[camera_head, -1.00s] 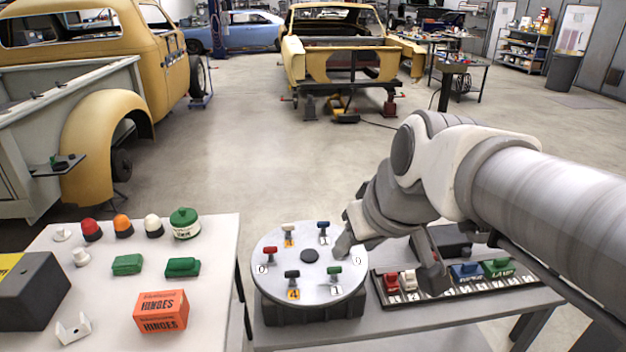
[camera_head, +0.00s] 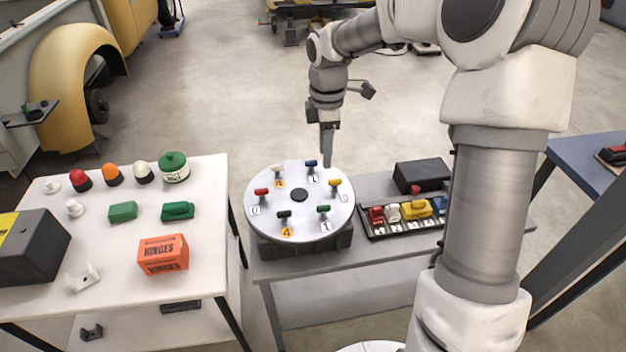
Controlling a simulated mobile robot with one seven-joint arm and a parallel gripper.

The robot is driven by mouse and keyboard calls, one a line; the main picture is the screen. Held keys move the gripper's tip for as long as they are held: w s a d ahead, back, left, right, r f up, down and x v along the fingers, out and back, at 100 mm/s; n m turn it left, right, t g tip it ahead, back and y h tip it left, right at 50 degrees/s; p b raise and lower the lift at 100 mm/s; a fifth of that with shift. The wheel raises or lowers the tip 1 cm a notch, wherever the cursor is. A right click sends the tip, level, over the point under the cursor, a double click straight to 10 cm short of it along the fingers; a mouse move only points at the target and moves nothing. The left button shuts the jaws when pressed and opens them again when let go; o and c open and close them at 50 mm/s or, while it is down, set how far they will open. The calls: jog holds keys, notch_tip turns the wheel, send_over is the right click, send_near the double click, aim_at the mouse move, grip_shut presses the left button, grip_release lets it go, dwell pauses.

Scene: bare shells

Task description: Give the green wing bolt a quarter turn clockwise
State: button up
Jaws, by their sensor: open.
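The green wing bolt (camera_head: 323,210) stands on the front right part of a round grey disc (camera_head: 270,222), behind a white label reading 1. Red (camera_head: 261,192), black (camera_head: 284,215), white (camera_head: 277,170), blue (camera_head: 311,164) and yellow (camera_head: 335,184) wing bolts stand around the same disc, with a dark hub (camera_head: 299,195) at its centre. My gripper (camera_head: 327,163) points down over the disc's far right edge, behind the yellow bolt and right of the blue one. It looks apart from the green bolt. The gap between its fingers is hard to see from this side.
A rack of coloured blocks (camera_head: 400,226) and a black box (camera_head: 422,175) are right of the disc. The left table (camera_head: 110,258) holds several domes, green blocks, an orange hinges box (camera_head: 163,254) and a dark box (camera_head: 30,247). Bare floor separates the tables.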

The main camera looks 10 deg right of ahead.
aim_at(324, 206)
jog(key=shift+n, duration=0.3)
jog(key=f, duration=1.8)
jog(key=shift+w+d+p, duration=0.15)
jog(key=shift+w+p, duration=0.15)
jog(key=shift+p, duration=0.05)
grip_shut()
